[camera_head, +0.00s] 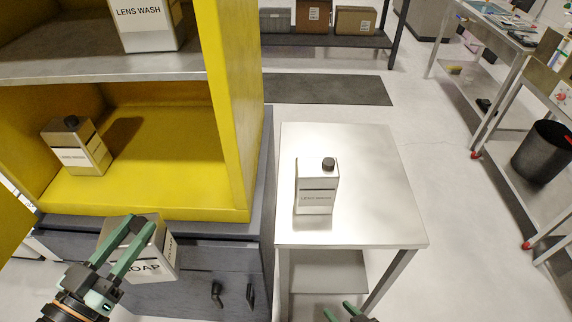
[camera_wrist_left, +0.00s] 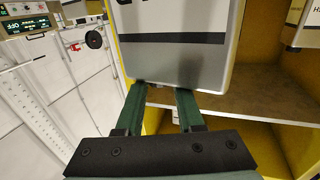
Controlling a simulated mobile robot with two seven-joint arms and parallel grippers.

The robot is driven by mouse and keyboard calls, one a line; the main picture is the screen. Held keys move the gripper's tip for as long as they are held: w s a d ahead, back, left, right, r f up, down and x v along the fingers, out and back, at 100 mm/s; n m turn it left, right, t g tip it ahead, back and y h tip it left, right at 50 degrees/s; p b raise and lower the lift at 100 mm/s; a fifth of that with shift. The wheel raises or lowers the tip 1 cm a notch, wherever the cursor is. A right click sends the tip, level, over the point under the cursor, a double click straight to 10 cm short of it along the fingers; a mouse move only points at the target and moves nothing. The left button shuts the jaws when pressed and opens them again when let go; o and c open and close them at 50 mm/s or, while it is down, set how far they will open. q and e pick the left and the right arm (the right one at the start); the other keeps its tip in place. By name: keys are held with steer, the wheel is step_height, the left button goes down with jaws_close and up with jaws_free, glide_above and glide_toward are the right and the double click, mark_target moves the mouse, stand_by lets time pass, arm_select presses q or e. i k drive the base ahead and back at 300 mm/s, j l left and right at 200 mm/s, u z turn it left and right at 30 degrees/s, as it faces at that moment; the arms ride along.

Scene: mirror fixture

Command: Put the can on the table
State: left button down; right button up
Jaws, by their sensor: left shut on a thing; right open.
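My left gripper (camera_head: 140,225) is shut on a silver rectangular can labelled SOAP (camera_head: 166,262), in front of the yellow cabinet and left of the table. In the left wrist view this can (camera_wrist_left: 180,62) rises beyond the green fingers (camera_wrist_left: 160,92); its upper part is cut off. The metal table (camera_head: 360,180) stands right of the cabinet. A can labelled LENS WASH (camera_head: 317,183) with a dark cap stands upright on it. My right gripper (camera_head: 340,312) is open at the bottom edge, only its fingertips and a little more showing, in front of the table.
The yellow cabinet (camera_head: 235,120) holds a small can (camera_head: 84,158) on its lower shelf and a larger LENS WASH can (camera_head: 148,38) above. A grey drawer unit (camera_head: 200,285) with handles is below. The table's right side and front are bare. A black bin (camera_head: 543,153) stands far right.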

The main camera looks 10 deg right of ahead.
mark_target(375, 205)
steer(key=l+z, duration=0.1)
steer(key=l, duration=1.35)
steer(key=i+l+z, duration=0.1)
steer(key=l, duration=1.35)
